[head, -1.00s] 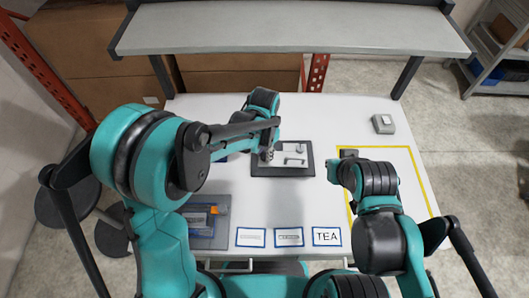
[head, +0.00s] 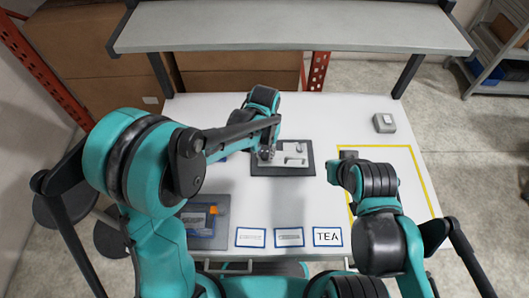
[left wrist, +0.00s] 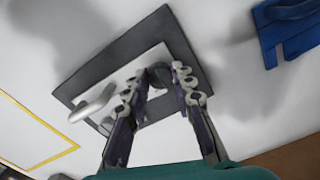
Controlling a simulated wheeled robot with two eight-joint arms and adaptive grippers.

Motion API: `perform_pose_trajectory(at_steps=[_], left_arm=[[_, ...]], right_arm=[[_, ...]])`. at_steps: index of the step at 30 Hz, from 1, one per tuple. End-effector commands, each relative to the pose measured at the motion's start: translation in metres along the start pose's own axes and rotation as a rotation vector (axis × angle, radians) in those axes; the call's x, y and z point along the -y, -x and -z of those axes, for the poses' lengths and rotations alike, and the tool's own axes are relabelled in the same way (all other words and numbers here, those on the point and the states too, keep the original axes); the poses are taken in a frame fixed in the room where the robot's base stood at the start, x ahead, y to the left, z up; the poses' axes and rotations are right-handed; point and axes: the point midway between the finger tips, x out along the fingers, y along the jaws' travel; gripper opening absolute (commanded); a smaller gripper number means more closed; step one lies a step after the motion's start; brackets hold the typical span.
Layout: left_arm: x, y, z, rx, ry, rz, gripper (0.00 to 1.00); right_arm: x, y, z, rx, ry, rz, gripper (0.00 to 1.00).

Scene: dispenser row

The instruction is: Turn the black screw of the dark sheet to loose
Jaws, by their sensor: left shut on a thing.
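The dark sheet (head: 305,172) lies on the white table under a pale plate; it also shows in the left wrist view (left wrist: 92,72). The round black screw (left wrist: 160,74) stands on the plate in the left wrist view. My left gripper (left wrist: 158,78) has a finger on each side of the screw and is shut on it. In the head view my left gripper (head: 266,154) is over the left part of the plate, and its arm hides the screw. My right arm ends near the yellow outline; its fingers (head: 348,154) are too small to read.
A pale handle (left wrist: 92,103) stands on the plate beside the screw. A blue item (left wrist: 288,30) lies off the sheet. A grey tray (head: 205,241) is at front left, a grey box (head: 384,123) at back right.

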Motion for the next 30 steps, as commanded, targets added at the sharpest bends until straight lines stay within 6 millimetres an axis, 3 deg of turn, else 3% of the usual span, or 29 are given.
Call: perform_pose_trajectory(at_steps=[9, 24, 25, 27, 30], left_arm=[[-0.0006, -0.0014, -0.001, 0.001, 0.125, -0.001, 0.0], [-0.0008, -0.0014, -0.0013, 0.002, 0.148, -0.001, 0.0], [-0.0008, -0.0014, -0.0013, 0.003, 0.148, -0.001, 0.27], [-0.0007, -0.0013, -0.0012, 0.002, 0.148, -0.001, 0.46], [-0.0006, -0.001, -0.0009, 0.002, 0.148, -0.001, 0.46]], right_arm=[[0.0, -0.0026, -0.0018, 0.0, 0.0, 0.0, 0.0], [0.0, -0.0028, -0.002, 0.0, 0.0, 0.0, 0.0], [0.0, -0.0028, -0.002, 0.0, 0.0, 0.0, 0.0], [0.0, -0.0028, -0.002, 0.0, 0.0, 0.0, 0.0], [0.0, -0.0027, -0.0019, 0.0, 0.0, 0.0, 0.0]])
